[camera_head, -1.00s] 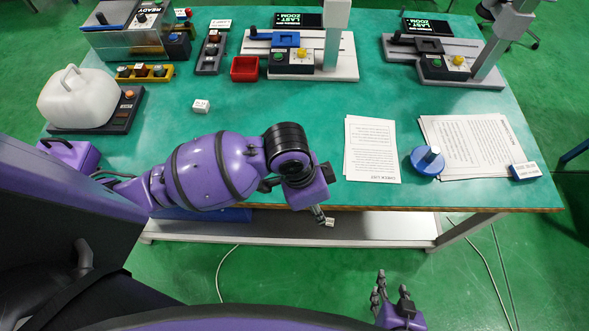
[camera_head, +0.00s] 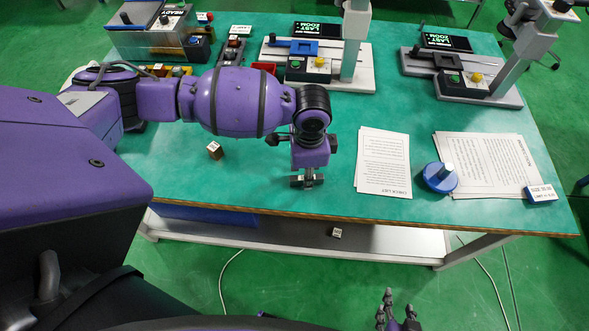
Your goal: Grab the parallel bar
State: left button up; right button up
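I cannot pick out a parallel bar for certain. A small brown block with a pale top (camera_head: 215,150) lies on the green table, left of my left gripper. Another small labelled block (camera_head: 336,233) lies on the shelf below the table. My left gripper (camera_head: 307,181) points down over the table's front part, left of the paper sheets. Its fingertips are small and seen from above, so I cannot tell whether it is open or shut. My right gripper (camera_head: 394,314) is low at the bottom edge, in front of the table, with its fingers apart and nothing between them.
Two machines with columns (camera_head: 315,66) (camera_head: 462,78) stand at the back. My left arm hides part of the table's left side. The front middle is clear.

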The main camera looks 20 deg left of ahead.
pick_arm(q)
jog(key=shift+w+d+f, duration=0.1)
jog(key=shift+f, duration=0.65)
jog(key=shift+c, duration=0.5)
grip_shut()
jog(key=shift+r, duration=0.15)
